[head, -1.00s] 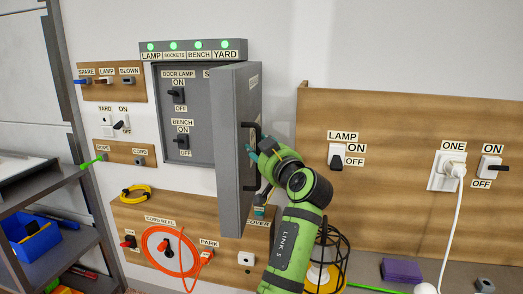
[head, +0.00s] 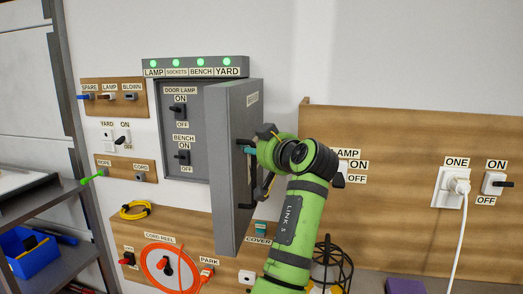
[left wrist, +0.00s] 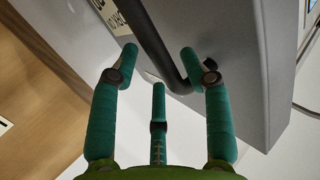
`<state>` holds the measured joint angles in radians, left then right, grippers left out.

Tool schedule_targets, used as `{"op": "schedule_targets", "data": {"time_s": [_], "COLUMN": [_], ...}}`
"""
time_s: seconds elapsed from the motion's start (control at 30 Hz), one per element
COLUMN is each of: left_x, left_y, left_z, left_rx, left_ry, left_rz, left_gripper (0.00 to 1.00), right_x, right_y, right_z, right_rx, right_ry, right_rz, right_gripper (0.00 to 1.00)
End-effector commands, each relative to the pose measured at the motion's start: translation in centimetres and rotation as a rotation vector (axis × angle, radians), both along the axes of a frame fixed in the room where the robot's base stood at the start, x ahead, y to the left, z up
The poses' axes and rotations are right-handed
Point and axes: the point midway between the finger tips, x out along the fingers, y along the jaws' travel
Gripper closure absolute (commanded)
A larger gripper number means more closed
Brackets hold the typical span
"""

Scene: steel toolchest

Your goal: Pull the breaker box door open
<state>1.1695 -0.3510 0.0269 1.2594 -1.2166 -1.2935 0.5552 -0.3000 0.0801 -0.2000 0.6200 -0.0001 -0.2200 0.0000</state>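The grey breaker box door (head: 218,165) stands partly open, swung out from the breaker box (head: 160,130) on the wall. Its dark bar handle (head: 246,206) is on the outer face, on the right in the head view. My left gripper (head: 257,160) is at the handle and covers part of it. In the left wrist view, its teal fingers (left wrist: 160,55) are spread apart, and the dark handle (left wrist: 156,40) passes between them. I cannot tell whether any finger touches it. My right gripper is not in view.
Inside the box are door lamp (head: 178,108) and bench (head: 182,155) switches. A wooden board (head: 410,180) with a lamp switch and socket is right of my arm. An orange cord reel (head: 165,268) hangs below. A metal shelf (head: 70,250) stands left.

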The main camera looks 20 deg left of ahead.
Motion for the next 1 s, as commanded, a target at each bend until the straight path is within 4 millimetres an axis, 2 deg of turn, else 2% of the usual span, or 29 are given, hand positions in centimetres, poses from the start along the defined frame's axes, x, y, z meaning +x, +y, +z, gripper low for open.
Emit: {"op": "schedule_targets", "data": {"time_s": [0.03, 0.17, 0.2, 0.37, 1.0], "left_x": [0.3, 0.3, -0.2, -0.2, -0.4], "left_y": [-0.8, -0.8, 0.2, -0.5, -5.1], "left_z": [5.8, 5.8, 1.1, 1.1, 0.9], "left_rx": [0.108, 0.108, 0.013, 0.012, 0.006], "left_ry": [-0.134, -0.134, -0.011, -0.011, -0.009], "left_rz": [-0.06, -0.06, 0.004, 0.002, -0.001], "left_gripper": [0.62, 0.62, 0.62, 0.62, 0.62], "right_x": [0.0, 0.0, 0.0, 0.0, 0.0], "right_y": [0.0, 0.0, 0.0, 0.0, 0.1], "right_z": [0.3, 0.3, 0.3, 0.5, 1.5], "right_rx": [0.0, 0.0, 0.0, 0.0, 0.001], "right_ry": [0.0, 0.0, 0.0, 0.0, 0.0], "right_rz": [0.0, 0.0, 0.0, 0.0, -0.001], "right_gripper": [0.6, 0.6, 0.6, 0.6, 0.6]}}
